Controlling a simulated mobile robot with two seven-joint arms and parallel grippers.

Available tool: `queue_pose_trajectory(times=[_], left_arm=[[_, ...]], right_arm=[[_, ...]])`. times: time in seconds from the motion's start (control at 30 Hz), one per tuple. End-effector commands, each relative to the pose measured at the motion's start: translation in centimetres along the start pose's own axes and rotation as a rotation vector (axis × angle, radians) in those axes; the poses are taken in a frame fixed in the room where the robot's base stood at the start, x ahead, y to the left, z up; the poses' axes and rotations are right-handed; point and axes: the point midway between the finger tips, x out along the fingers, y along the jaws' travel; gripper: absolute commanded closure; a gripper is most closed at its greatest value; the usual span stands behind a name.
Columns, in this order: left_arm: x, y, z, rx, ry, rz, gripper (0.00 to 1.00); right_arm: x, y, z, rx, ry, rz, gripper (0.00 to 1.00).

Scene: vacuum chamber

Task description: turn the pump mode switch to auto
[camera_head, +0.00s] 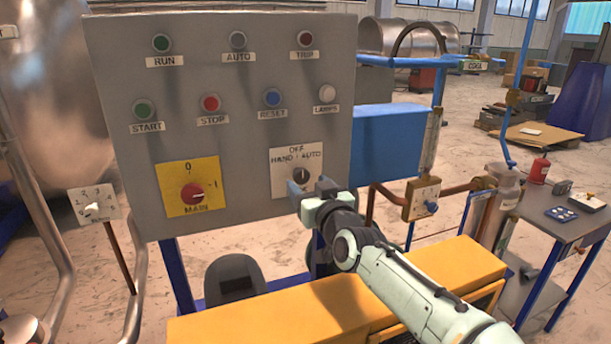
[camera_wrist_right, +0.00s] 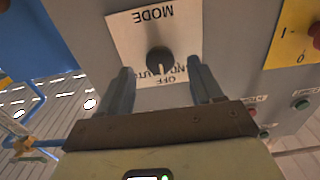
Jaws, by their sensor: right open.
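The pump mode switch (camera_head: 300,175) is a dark round knob on a white plate marked OFF, HAND and AUTO, low on the right of the grey panel (camera_head: 230,130). My right gripper (camera_head: 306,192) is in front of the plate's lower part and hides some of it. In the right wrist view the knob (camera_wrist_right: 159,60) shows upside down, with the word MODE on its plate. There my right gripper (camera_wrist_right: 160,88) is open, with one finger on each side of the knob and nothing held. I cannot tell how close the fingertips are to the plate. My left gripper is not in view.
A red main switch (camera_head: 193,193) on a yellow plate is left of the mode switch. Lamps and push buttons, including STOP (camera_head: 211,103), sit above. A yellow bench (camera_head: 290,310) stands below the panel. A blue box (camera_head: 385,140) is to the right.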

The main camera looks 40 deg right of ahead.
Motion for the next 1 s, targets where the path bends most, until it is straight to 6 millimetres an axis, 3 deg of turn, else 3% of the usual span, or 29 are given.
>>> queue_pose_trajectory(times=[0.2,0.57,0.73,1.0], left_arm=[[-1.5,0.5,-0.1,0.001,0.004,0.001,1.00],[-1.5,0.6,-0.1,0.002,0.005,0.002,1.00],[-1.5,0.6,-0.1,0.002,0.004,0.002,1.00],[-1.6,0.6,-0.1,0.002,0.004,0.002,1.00]], right_arm=[[2.3,0.0,-0.2,0.000,0.000,0.000,0.35],[2.7,0.0,0.0,-0.001,0.000,0.000,0.35],[2.7,0.0,0.0,-0.001,0.000,0.000,0.90],[2.6,0.0,0.0,0.015,0.000,0.000,0.91]])
